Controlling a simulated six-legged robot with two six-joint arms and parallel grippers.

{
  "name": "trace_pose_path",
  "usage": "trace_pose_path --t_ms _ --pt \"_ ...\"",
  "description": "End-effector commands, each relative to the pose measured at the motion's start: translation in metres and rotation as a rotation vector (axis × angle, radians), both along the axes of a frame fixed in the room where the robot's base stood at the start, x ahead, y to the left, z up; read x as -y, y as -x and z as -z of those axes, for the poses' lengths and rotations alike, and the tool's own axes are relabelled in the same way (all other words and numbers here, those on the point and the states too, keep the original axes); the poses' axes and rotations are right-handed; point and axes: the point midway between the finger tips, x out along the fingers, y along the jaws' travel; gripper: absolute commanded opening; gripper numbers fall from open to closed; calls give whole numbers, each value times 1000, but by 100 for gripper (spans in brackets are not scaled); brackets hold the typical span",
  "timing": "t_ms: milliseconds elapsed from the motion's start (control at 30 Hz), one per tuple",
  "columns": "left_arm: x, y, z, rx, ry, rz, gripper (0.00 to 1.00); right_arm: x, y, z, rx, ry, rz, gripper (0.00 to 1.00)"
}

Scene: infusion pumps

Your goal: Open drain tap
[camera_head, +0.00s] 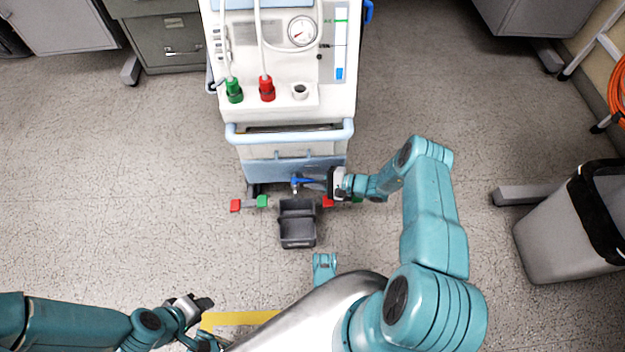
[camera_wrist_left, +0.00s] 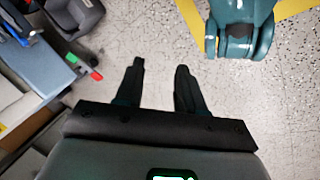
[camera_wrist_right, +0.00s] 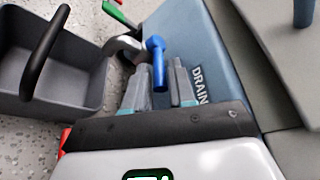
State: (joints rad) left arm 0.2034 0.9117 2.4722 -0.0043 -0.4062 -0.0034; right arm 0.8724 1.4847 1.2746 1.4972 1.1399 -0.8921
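The drain tap (camera_head: 296,181) is low on the front of the pump machine (camera_head: 280,160). In the right wrist view the tap's blue lever (camera_wrist_right: 158,62) sits on a metal spout (camera_wrist_right: 124,44), beside the "DRAIN" label (camera_wrist_right: 199,84). My right gripper (camera_head: 322,183) is at the tap from the right. Its fingers are apart, with the lever between them in the picture (camera_wrist_right: 160,78); I cannot tell if they touch it. A dark grey bucket (camera_head: 297,240) stands on the floor below the tap. My left gripper (camera_wrist_left: 160,75) is open and empty above the floor, away from the machine.
Red and green pedals (camera_head: 236,205) flank the machine's base. A grey bin (camera_head: 560,235) stands at the right and cabinets (camera_head: 165,45) at the back left. Yellow floor tape (camera_head: 240,318) lies in front. The floor on both sides of the machine is mostly clear.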

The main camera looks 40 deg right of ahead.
Motion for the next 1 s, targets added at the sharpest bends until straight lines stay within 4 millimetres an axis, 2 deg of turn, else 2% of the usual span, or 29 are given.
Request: trace_pose_path --t_ms 133,167,200,233,567,867,1000 --pt "0 0 0 0 0 0 38 0 0 0 0 0 0 25" --pt "0 0 0 0 0 0 38 0 0 0 0 0 0 21" --pt "0 0 0 0 0 0 38 0 0 0 0 0 0 8" --pt "0 0 0 0 0 0 38 0 0 0 0 0 0 0" --pt "1 3 -7 -11 2 2 38 0 2 -2 -2 -1 22 0" --pt "5 26 -45 -85 17 12 38 -7 10 -7 -7 -5 184 0" --pt "9 29 -63 -90 18 28 38 -12 15 -7 -7 -4 295 0"
